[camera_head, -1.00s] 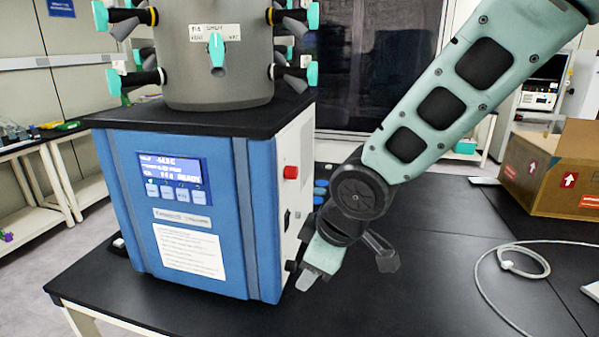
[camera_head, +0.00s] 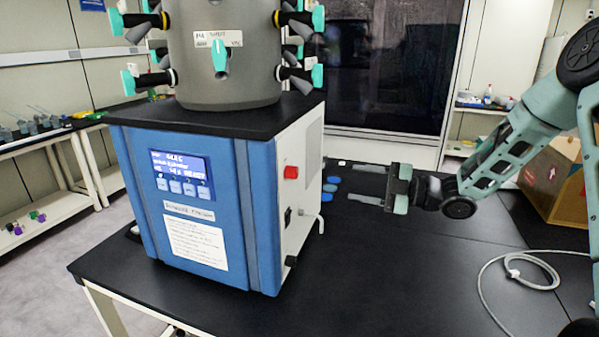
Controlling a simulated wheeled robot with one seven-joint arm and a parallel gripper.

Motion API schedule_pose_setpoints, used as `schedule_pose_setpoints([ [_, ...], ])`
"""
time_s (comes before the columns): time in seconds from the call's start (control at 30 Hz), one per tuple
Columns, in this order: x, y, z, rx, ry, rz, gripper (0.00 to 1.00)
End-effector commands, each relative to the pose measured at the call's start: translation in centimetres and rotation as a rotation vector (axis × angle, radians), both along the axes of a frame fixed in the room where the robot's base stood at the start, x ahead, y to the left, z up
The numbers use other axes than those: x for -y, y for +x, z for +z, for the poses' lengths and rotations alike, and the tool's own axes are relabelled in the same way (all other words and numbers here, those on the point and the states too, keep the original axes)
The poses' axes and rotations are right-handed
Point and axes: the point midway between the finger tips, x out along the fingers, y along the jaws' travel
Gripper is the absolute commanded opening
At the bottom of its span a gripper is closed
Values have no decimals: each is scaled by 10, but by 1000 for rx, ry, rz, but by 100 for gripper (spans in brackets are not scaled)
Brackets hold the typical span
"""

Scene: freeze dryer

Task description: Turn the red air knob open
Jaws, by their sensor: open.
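The red knob (camera_head: 291,172) sticks out from the upper front part of the white right side panel of the blue freeze dryer (camera_head: 213,215). My gripper (camera_head: 350,185) is to the right of the machine, with its two fingers pointing left towards the side panel. The fingers are wide apart and nothing is between them. A clear gap lies between the fingertips and the panel, and the gripper does not touch the knob. Whether the knob is turned open or shut cannot be told.
Below the knob the side panel (camera_head: 308,165) carries a black switch (camera_head: 287,217), a black fitting (camera_head: 291,261) and a bent pipe (camera_head: 320,222). Blue round caps (camera_head: 328,188) lie on the black table (camera_head: 400,270).

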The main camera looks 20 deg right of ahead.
Motion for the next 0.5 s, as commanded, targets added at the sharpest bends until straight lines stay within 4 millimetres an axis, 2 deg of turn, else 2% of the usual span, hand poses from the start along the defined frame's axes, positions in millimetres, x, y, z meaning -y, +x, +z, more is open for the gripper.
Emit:
schedule_pose_setpoints([
  [0.5, -88, 62, 4, -6, 3, 2, 52],
])
